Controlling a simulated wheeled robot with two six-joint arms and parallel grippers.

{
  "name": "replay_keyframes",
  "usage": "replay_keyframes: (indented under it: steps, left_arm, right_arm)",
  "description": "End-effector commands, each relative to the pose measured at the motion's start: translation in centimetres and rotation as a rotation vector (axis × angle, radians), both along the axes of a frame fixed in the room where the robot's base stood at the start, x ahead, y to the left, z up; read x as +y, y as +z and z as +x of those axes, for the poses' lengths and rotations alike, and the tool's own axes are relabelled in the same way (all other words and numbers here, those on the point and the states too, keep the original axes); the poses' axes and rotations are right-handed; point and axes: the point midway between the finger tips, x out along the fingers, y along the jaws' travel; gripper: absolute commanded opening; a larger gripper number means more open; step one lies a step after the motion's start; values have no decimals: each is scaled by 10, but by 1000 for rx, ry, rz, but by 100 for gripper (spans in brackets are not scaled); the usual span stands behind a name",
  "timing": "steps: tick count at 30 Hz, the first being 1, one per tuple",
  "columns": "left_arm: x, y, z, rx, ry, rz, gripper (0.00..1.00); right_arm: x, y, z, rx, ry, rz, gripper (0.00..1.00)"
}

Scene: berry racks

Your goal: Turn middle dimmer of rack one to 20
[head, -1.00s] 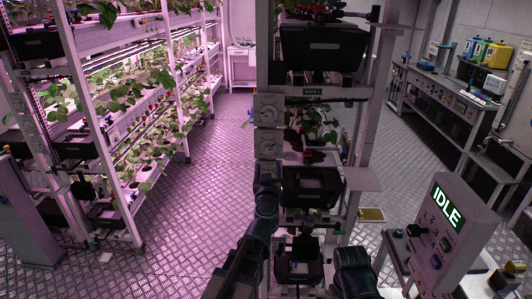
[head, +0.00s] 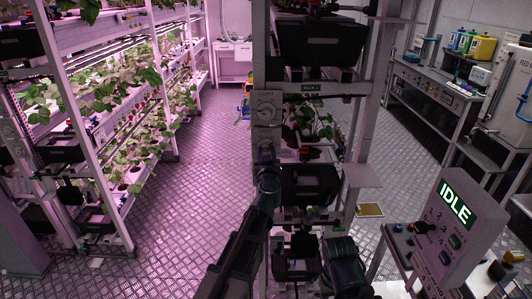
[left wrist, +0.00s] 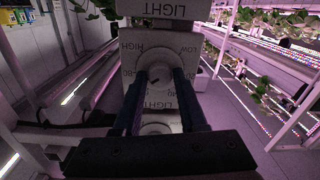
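Rack one (head: 311,87) stands in the centre of the head view, with pale dimmer plates stacked on its front post. The upper dimmer (head: 266,110) shows there; the one below it is mostly covered by my left gripper (head: 266,152). In the left wrist view a round white dimmer knob (left wrist: 158,78) sits on a plate marked HIGH, LOW and LIGHT. The two dark fingers of my left gripper (left wrist: 160,88) stand apart, one at each side of this knob. Contact is not clear. Parts of other LIGHT plates show above and below it.
A control box reading IDLE (head: 457,205) stands at the lower right. Plant racks (head: 130,110) line the left, and a workbench (head: 440,90) is at the back right. A blue and orange object (head: 244,102) shows behind the post. The aisle floor (head: 195,190) is clear.

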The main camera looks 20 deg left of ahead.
Motion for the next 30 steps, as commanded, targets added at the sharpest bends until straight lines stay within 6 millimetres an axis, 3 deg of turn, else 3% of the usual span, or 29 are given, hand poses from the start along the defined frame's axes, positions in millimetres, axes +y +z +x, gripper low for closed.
replay_keyframes:
  steps: [1, 6, 19, 30]
  left_arm:
    - [0, 0, 0, 0, 0, 0, 31]
    - [0, 0, 0, 0, 0, 0, 0]
    - [0, 0, 0, -16, 0, -56, 0]
    - [0, 0, 0, -98, 1, -339, 0]
  right_arm:
    - [0, 0, 0, 0, 0, 0, 50]
    - [0, 0, 0, 0, 0, 0, 50]
    - [0, 0, 0, 0, 0, 0, 50]
    - [0, 2, 0, 0, 0, 0, 50]
